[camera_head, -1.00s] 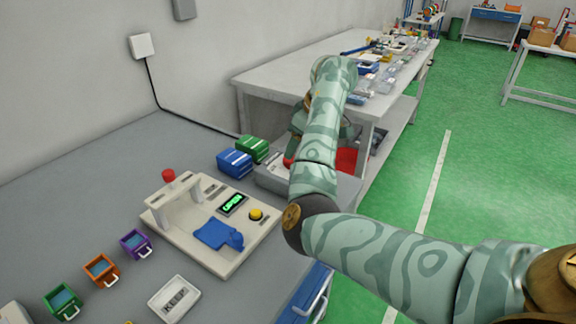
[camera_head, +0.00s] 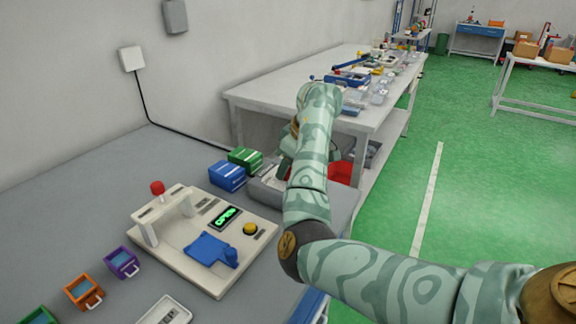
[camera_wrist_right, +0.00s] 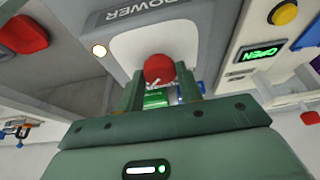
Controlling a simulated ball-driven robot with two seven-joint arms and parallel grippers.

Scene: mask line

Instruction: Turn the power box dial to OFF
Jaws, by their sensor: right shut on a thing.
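The grey power box (camera_head: 262,191) sits at the right end of the grey bench, partly hidden behind my right arm. In the right wrist view the power box (camera_wrist_right: 150,47) shows the word POWER, a small lit lamp (camera_wrist_right: 99,50) and a round red dial (camera_wrist_right: 158,68). My right gripper (camera_wrist_right: 160,82) has its two green fingers on either side of the dial and is shut on it. The dial's pointer and any ON or OFF marks cannot be made out. In the head view the gripper is mostly hidden by the forearm. My left gripper is not in view.
Left of the power box are blue (camera_head: 228,176) and green (camera_head: 246,158) boxes. A white table (camera_head: 300,83) stands behind.

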